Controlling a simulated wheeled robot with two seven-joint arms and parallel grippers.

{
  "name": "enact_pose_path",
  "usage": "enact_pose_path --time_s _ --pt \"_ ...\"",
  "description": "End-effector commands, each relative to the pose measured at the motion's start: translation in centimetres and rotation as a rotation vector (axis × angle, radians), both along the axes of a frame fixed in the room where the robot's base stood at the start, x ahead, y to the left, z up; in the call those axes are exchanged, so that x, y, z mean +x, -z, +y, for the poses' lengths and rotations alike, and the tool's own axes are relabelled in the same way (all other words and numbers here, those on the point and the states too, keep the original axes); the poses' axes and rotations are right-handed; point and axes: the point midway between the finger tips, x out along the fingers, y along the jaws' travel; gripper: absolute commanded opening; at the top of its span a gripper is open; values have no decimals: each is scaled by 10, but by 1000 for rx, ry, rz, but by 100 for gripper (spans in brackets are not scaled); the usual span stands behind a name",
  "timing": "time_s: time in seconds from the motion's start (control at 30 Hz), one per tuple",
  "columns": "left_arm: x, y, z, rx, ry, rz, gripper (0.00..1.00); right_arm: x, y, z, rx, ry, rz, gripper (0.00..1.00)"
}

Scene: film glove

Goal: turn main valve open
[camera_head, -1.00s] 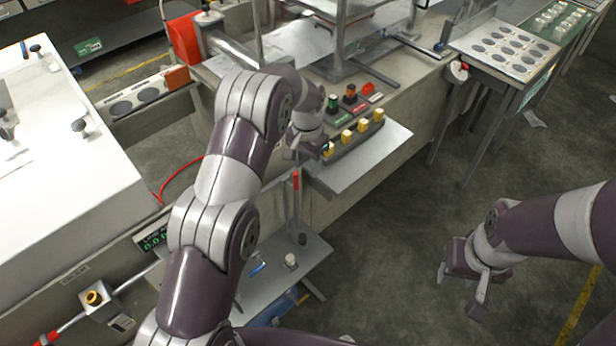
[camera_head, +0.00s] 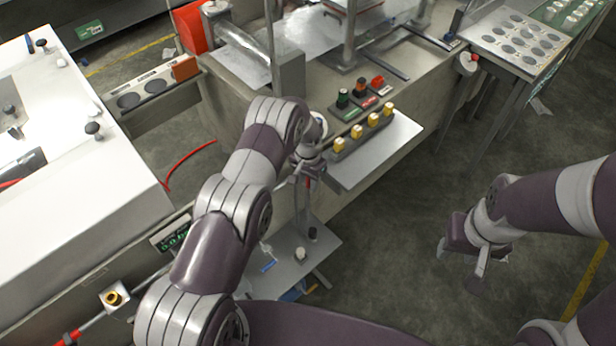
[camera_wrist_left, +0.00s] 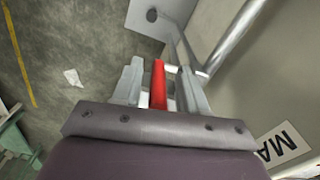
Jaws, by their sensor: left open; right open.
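The valve's red handle (camera_wrist_left: 158,82) is a slim upright lever. It stands between the two parted fingers of my left gripper (camera_wrist_left: 161,70) in the left wrist view, and I see a gap on each side of it. In the head view my left gripper (camera_head: 304,172) is at the machine's front side, just left of the grey shelf. Only a small part of the red handle (camera_head: 308,183) shows there, below the fingers. A label with the letters "MA" (camera_wrist_left: 284,146) is on the wall in the wrist view. My right gripper (camera_head: 457,266) is open and empty over the floor at the right.
A low plate (camera_head: 298,262) lies below. The floor at the right is clear.

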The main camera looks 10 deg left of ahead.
Motion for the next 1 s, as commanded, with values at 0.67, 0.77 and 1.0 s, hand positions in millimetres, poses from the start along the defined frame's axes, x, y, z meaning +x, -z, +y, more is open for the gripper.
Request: enact_pose_path --time_s 0.67,0.77,1.0 --pt "-1 1 1 -18 -1 -25 0 0 3 0 0 0 0 43" --pt "-3 2 2 -40 -2 -59 0 0 7 0 0 0 0 43" --pt "-7 13 5 -115 -4 -175 0 0 51 0 0 0 0 43"
